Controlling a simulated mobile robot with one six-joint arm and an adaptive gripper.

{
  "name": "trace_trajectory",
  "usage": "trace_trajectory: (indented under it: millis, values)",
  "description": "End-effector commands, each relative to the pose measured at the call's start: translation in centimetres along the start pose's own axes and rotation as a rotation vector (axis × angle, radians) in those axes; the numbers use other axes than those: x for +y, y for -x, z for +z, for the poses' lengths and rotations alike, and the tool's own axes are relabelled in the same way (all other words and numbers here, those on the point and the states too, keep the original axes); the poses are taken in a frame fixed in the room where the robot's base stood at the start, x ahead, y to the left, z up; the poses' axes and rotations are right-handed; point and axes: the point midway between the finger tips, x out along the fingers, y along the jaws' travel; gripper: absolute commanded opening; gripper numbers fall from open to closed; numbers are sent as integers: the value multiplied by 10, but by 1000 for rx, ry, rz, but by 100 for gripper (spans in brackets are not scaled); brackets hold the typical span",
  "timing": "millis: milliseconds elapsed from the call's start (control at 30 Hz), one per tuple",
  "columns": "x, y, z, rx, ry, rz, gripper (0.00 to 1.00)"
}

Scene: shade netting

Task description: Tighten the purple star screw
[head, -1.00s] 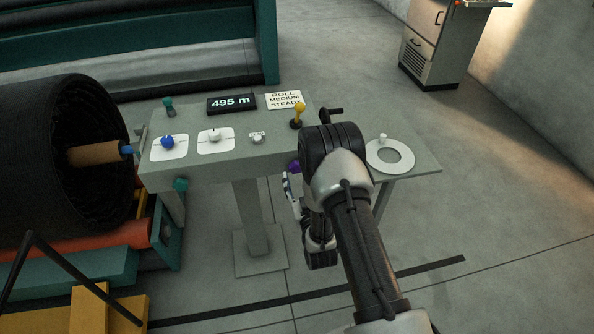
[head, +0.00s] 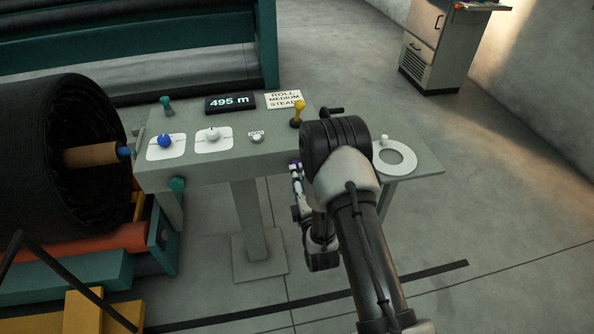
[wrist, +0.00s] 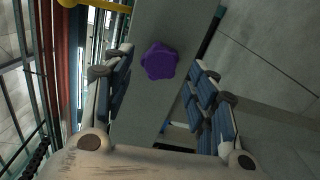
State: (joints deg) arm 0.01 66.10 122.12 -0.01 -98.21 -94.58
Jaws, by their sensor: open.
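The purple star screw (wrist: 159,61) is a lobed knob on the grey face of the console. In the wrist view it sits between the two blue-padded fingers of my gripper (wrist: 162,78), with a gap on each side. The fingers are open and hold nothing. In the head view my gripper (head: 297,188) is at the console's front edge, beside my arm, and mostly hides the screw. How deep the screw lies between the fingers I cannot tell.

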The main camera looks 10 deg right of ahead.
Motion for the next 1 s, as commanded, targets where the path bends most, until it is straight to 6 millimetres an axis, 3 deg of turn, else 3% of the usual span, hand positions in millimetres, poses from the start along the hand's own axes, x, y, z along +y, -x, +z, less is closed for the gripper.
trace_trajectory:
  millis: [933,1000]
  values:
    - [0,-27,0,0,-5,0,52]
    - [0,-27,0,0,-5,0,48]
